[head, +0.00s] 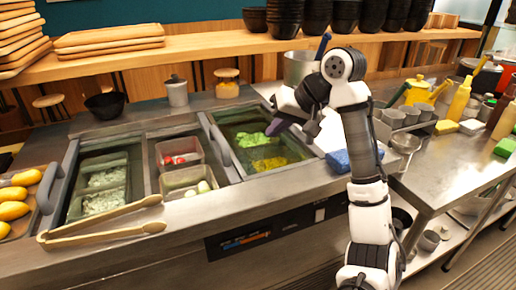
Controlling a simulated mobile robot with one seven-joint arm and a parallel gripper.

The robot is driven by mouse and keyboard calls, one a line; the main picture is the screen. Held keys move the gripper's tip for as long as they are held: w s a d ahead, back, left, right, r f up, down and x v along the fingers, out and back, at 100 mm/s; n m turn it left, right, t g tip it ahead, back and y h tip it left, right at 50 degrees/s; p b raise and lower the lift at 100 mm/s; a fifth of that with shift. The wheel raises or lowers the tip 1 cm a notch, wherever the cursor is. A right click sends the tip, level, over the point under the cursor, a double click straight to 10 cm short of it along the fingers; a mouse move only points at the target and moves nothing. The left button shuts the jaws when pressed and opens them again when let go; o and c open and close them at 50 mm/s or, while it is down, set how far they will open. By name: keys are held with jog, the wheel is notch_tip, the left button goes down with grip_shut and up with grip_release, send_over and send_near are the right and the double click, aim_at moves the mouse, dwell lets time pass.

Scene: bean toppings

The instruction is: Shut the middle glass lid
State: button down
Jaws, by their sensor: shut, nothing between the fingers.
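The middle bay of the steel counter holds a tub with red food (180,155) and a tub with white pieces (187,182). I see no clear glass over these tubs. A grey-framed glass lid (219,145) stands at the right bay, its frame bordering the middle bay. I cannot tell whether this is the middle lid. Green and yellow food shows in the right bay. My gripper (283,124) is shut and empty, above the far right part of that bay. Whether it touches anything is unclear.
The left bay has a grey lid frame (48,188) and tubs of pale food. Wooden tongs (105,222) lie along the front edge. A blue cloth (350,161) lies right of the bays. A wooden shelf (215,45) with trays and black bowls runs behind.

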jog(key=p+x, duration=0.1)
jog(key=x, duration=0.8)
jog(key=shift+s+d+f, duration=0.1)
jog(key=shift+s+f, duration=0.05)
jog(key=shift+f, duration=0.2)
jog(key=shift+a+p, duration=0.4)
jog(key=shift+a, duration=1.65)
